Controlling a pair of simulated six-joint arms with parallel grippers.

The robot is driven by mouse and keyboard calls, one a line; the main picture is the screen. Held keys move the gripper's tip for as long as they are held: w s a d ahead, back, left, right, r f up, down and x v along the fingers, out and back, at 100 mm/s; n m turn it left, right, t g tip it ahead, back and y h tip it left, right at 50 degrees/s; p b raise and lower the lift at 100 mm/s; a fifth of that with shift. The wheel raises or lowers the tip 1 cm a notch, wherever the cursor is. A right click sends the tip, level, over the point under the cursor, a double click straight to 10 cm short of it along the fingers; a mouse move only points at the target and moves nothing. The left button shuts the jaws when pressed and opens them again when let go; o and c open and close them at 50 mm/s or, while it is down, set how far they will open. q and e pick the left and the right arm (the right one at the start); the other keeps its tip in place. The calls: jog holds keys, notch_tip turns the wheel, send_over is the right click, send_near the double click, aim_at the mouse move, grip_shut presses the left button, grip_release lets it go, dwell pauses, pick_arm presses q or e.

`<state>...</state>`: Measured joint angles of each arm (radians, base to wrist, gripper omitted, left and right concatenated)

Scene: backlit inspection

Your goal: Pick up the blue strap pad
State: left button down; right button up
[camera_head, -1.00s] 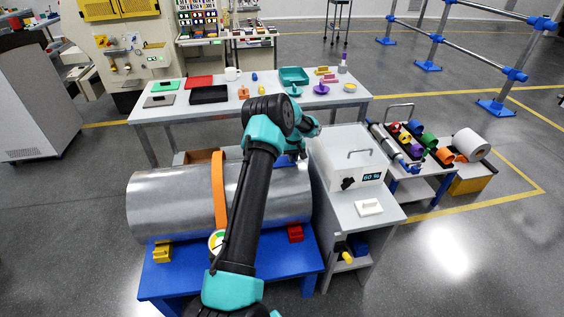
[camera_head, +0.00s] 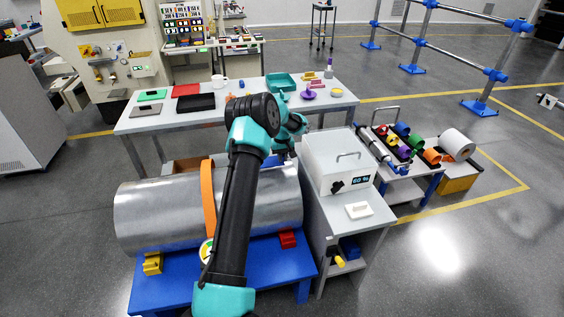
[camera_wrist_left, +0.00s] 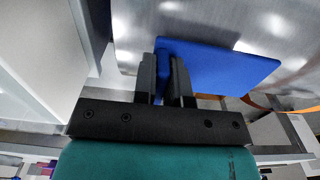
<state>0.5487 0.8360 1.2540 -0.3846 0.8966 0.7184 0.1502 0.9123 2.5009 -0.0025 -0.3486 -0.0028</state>
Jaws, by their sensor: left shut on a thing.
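The blue strap pad (camera_wrist_left: 225,68) is a flat blue plate in the left wrist view, against a shiny metal surface. My left gripper (camera_wrist_left: 163,82) is shut on its near edge, with one finger on each side of it. In the head view my left gripper (camera_head: 290,140) is at the right end of the big metal cylinder (camera_head: 160,212), mostly hidden behind my own arm. Whether the pad touches the cylinder cannot be told. My right gripper is not in view.
An orange strap (camera_head: 208,195) goes around the cylinder, which lies on a blue stand (camera_head: 265,262). Right of it is a grey cabinet (camera_head: 345,232) with a white box (camera_head: 330,160). Behind are a table (camera_head: 235,115) with trays and a cart (camera_head: 410,187) of coloured rolls.

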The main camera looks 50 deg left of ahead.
pick_arm(q)
jog(key=s+d+r, duration=0.1)
jog(key=s+d, duration=0.9)
jog(key=d, duration=0.1)
jog(key=shift+s+d+r, duration=0.15)
jog(key=shift+s+d, duration=0.15)
jog(key=shift+d, duration=0.05)
